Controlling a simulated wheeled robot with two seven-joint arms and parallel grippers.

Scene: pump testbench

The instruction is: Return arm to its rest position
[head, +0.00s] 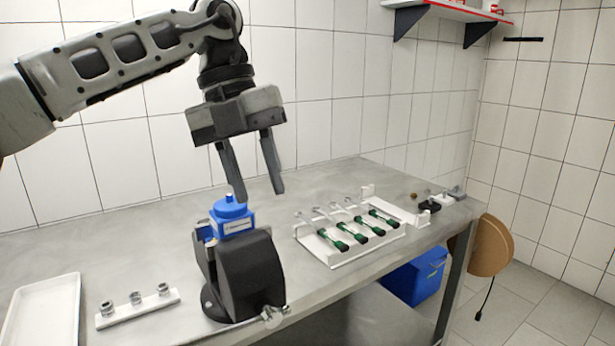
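My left arm comes in from the upper left. Its gripper (258,193) points down with two dark fingers spread apart and nothing between them. The fingertips are above the bench, just above and to the right of a blue pump part (232,218), apart from it as seen here. The blue part sits in a dark grey stand (254,270) on the bench. My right gripper is not in view.
The grey metal bench (135,248) carries a white rack (345,258) with several green-handled tools, a white strip (138,309) with metal fittings, and a white tray (42,318). Small parts lie at the right end. A red-edged shelf (455,10) hangs above. A blue bin (415,277) stands below.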

